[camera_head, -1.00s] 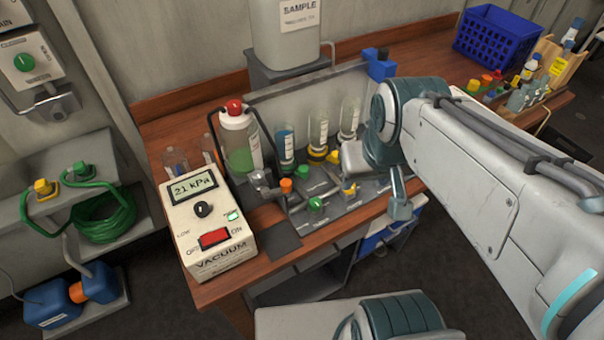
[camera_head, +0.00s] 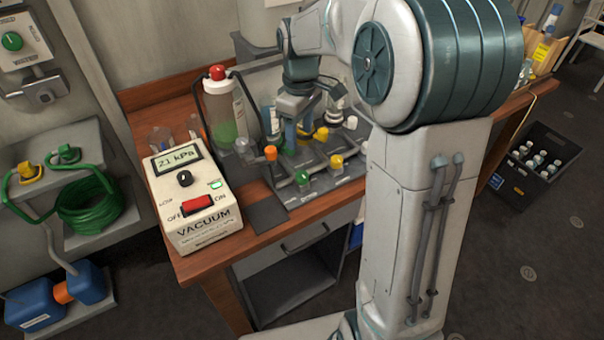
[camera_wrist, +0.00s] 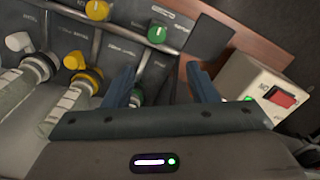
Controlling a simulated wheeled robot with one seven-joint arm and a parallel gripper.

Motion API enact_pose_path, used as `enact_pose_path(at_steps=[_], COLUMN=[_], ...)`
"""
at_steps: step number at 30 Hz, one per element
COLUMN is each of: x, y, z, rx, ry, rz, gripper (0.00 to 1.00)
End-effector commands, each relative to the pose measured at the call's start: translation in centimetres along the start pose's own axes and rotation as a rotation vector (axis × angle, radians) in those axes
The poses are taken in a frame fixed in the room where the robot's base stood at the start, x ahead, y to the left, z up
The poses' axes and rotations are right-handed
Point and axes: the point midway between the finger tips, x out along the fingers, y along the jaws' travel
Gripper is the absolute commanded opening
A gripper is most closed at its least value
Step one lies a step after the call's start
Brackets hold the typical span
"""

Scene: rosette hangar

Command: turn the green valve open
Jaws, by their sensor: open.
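The green valve knob (camera_head: 302,178) is at the front of the grey valve panel (camera_head: 330,182), next to a yellow knob (camera_head: 336,162). In the wrist view the green knob (camera_wrist: 157,33) with a white line is beyond the fingertips, between their directions. My gripper (camera_head: 291,132) points down over the panel, behind the green knob. In the wrist view my gripper (camera_wrist: 158,76) is open, nothing held. A second green part (camera_wrist: 137,96) shows just inside the left finger. Contact with it cannot be told.
The vacuum box (camera_head: 190,195), reading 21 kPa, stands left of the panel. A red-capped bottle (camera_head: 222,108) and several glass tubes stand close to my gripper. Yellow-collared fittings (camera_wrist: 90,78) are left of my fingers. A black crate (camera_head: 540,165) is on the floor at right.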

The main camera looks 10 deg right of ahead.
Motion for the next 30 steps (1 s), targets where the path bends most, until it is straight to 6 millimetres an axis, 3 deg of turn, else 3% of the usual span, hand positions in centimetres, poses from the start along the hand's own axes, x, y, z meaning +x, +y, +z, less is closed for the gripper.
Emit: enact_pose_path(at_steps=[5, 18, 24, 30], x=[2.2, 11.0, 13.1, 13.5], y=[0.6, 0.4, 0.4, 0.4], z=[0.7, 0.6, 0.5, 0.5], rx=[0.019, 0.015, 0.014, 0.015], ry=[-0.002, -0.002, -0.001, 0.001], rz=[-0.003, -0.003, -0.001, 0.001], gripper=[0.52, 0.52, 0.52, 0.52])
